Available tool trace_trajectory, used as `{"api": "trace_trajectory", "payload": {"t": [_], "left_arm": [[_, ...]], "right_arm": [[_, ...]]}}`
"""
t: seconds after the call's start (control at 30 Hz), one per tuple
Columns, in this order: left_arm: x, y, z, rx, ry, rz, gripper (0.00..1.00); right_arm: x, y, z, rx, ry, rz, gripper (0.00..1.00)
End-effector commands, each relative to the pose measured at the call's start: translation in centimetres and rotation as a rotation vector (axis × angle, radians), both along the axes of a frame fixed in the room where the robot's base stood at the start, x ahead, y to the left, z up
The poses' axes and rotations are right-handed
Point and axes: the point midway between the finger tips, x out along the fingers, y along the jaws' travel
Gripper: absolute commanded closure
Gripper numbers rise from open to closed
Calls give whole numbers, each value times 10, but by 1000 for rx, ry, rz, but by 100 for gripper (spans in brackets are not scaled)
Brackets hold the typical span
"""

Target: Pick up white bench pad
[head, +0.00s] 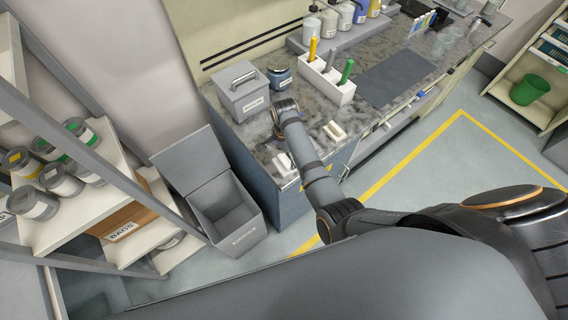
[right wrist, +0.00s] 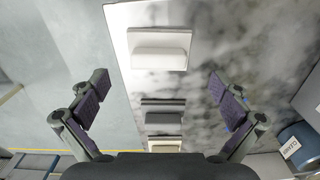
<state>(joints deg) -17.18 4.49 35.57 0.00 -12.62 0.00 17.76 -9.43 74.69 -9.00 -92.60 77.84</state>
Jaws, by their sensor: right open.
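In the right wrist view a white block-shaped pad (right wrist: 160,48) lies on the bench near its edge, ahead of my right gripper (right wrist: 157,90). A grey pad (right wrist: 163,117) and a cream pad (right wrist: 165,146) lie in line with it, closer to the gripper base. The right gripper is open, its fingers spread on either side of this row, with nothing held. In the head view two white pads show on the bench, one right (head: 335,130) and one left (head: 283,163) of my forearm. The fingers are hidden there. My left gripper is out of view.
An open grey bin (head: 226,213) stands beside the bench. A shelf (head: 80,218) with jars is at left.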

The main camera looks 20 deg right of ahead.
Motion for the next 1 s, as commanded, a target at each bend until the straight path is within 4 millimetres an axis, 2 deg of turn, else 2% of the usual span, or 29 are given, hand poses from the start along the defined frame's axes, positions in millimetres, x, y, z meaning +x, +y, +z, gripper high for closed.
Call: {"api": "trace_trajectory", "payload": {"t": [0.2,0.23,0.3,0.57,0.67,1.0], "left_arm": [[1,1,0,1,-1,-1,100],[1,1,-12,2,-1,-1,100],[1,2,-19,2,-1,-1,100],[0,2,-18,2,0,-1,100],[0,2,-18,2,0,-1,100],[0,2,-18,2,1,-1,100]], "right_arm": [[-2,2,-32,0,4,2,0],[-2,2,-44,0,2,1,0],[-1,2,-52,1,1,1,0],[-1,2,-51,1,0,1,0],[-1,2,-51,1,0,1,11],[-2,2,-52,0,2,1,57]]}}
